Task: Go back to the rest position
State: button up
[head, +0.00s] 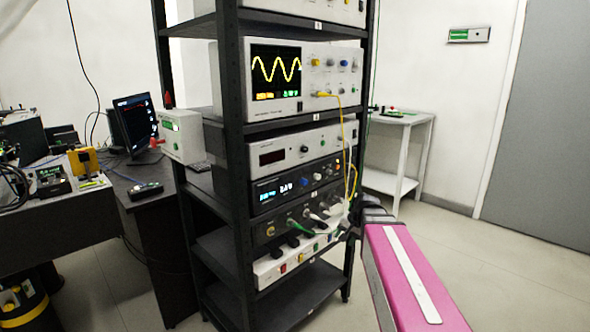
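My arm, pink with a white strip, reaches in from the lower right of the head view towards the right side of the black rack (237,150). Its dark far end is beside the rack's right front post, near the hanging cables and the lower shelves. My gripper's fingers cannot be made out there against the dark parts. Whether it is open, shut or touching anything does not show.
The rack holds an oscilloscope (308,78) with a yellow wave, other instruments and a white power strip (290,262). A yellow cable (340,125) hangs at its right. A dark desk (150,215) stands left, a white side table (400,150) behind. Floor at right is clear.

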jog(key=s+f+n+g+h, duration=0.3)
jog(key=s+f+n, duration=0.1)
jog(key=s+f, duration=0.9)
jog(key=shift+f+h, duration=0.15)
jog(key=shift+h, duration=0.15)
jog(key=shift+d, duration=0.1)
dwell(0.7)
